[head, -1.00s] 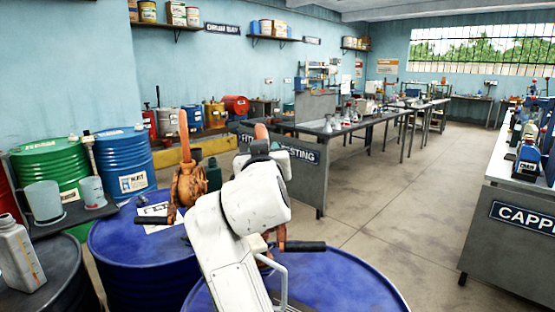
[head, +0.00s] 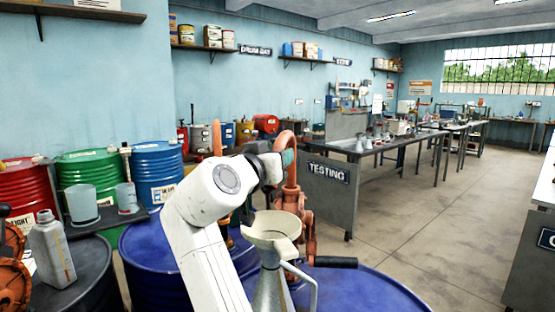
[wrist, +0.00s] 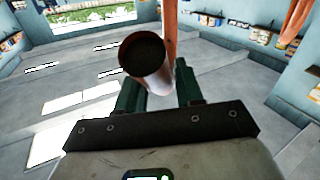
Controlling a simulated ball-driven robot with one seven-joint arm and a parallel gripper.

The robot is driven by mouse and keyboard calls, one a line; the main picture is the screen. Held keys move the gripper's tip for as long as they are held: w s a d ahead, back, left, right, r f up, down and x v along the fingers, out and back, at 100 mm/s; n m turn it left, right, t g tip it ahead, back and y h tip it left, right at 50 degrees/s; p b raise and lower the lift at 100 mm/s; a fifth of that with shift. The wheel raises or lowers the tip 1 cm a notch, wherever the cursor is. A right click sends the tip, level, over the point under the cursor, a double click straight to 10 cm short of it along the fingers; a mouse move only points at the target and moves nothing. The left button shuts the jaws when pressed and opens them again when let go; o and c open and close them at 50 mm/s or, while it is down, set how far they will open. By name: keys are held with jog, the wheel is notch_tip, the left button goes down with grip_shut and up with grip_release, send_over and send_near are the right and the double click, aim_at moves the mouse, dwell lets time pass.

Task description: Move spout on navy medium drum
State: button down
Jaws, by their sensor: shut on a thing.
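A navy drum (head: 365,285) stands at the front of the head view. An orange-red hand pump (head: 306,228) rises over it, with a curved spout (head: 291,137) at its top. The spout's round, dark open end (wrist: 145,56) faces the camera in the wrist view. My gripper (head: 284,160) is shut on the spout near this end, with one dark green finger on each side (wrist: 158,84). My white arm hides part of the drum. A metal can (head: 270,285) with a cream funnel mouth (head: 272,228) stands below the spout.
Another navy drum (head: 145,245) stands behind my arm, at the left. A dark drum (head: 85,285) carries a grey bottle (head: 52,248). Green (head: 93,175) and blue (head: 157,165) drums stand behind. Open floor (head: 430,230) lies to the right.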

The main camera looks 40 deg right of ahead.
jog(key=c, duration=0.8)
grip_release()
jog(key=b+v, duration=0.1)
jog(key=v, duration=0.9)
jog(key=shift+s+a+f+b, duration=0.1)
jog(key=shift+s+a+b, duration=0.1)
jog(key=shift+a+b, duration=0.2)
